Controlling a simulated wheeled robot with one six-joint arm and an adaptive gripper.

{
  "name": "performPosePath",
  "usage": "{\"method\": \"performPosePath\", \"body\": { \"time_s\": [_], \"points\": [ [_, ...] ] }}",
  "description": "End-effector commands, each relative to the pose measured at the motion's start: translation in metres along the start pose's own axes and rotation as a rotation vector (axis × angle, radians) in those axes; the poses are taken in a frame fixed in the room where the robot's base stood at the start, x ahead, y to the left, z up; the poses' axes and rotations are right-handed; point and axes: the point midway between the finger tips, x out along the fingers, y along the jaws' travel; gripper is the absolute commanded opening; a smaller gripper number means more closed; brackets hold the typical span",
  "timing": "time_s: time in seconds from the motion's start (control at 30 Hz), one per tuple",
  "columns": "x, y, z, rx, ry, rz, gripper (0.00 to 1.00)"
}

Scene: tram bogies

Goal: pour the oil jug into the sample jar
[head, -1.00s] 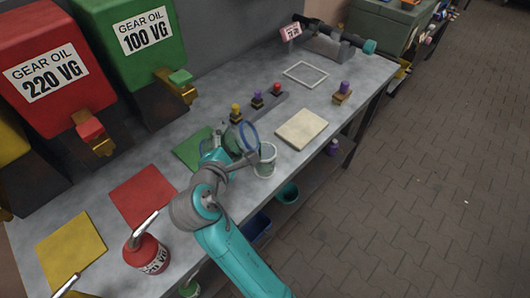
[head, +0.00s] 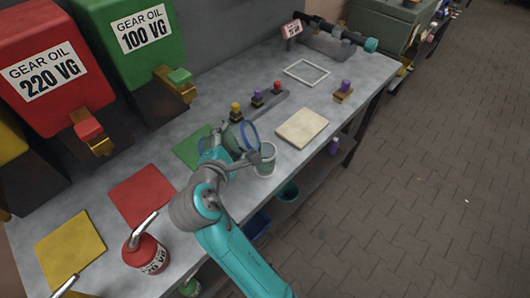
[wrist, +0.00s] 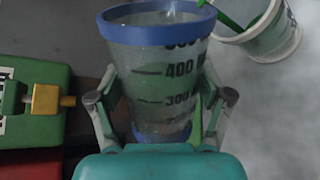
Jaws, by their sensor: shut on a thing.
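My gripper (wrist: 160,112) is shut around the lower body of a clear measuring jug (wrist: 165,70) with a blue rim, dark marks and the numbers 400 and 300. In the head view the jug (head: 240,138) is tilted, its blue-rimmed mouth facing right. The sample jar (head: 264,160), a pale see-through cup, stands just right of and below the jug's mouth near the bench's front edge. In the wrist view the jar (wrist: 278,42) is at the upper right, with a green strip at its mouth.
On the grey bench (head: 222,108), a cream pad (head: 302,127) lies right of the jar and a row of small coloured knobs (head: 257,99) behind it. Gear oil tanks (head: 135,55) stand at the back left. A red oil can (head: 147,254) stands at the front left.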

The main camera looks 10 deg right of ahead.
Motion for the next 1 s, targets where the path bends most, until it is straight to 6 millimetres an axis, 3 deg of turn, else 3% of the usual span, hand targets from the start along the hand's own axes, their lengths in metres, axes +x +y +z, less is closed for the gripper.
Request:
{"method": "performPosePath", "body": {
  "time_s": [1.0],
  "points": [
    [-0.0068, 0.0002, 0.0003, 0.032, 0.014, 0.001, 0.31]
  ]
}}
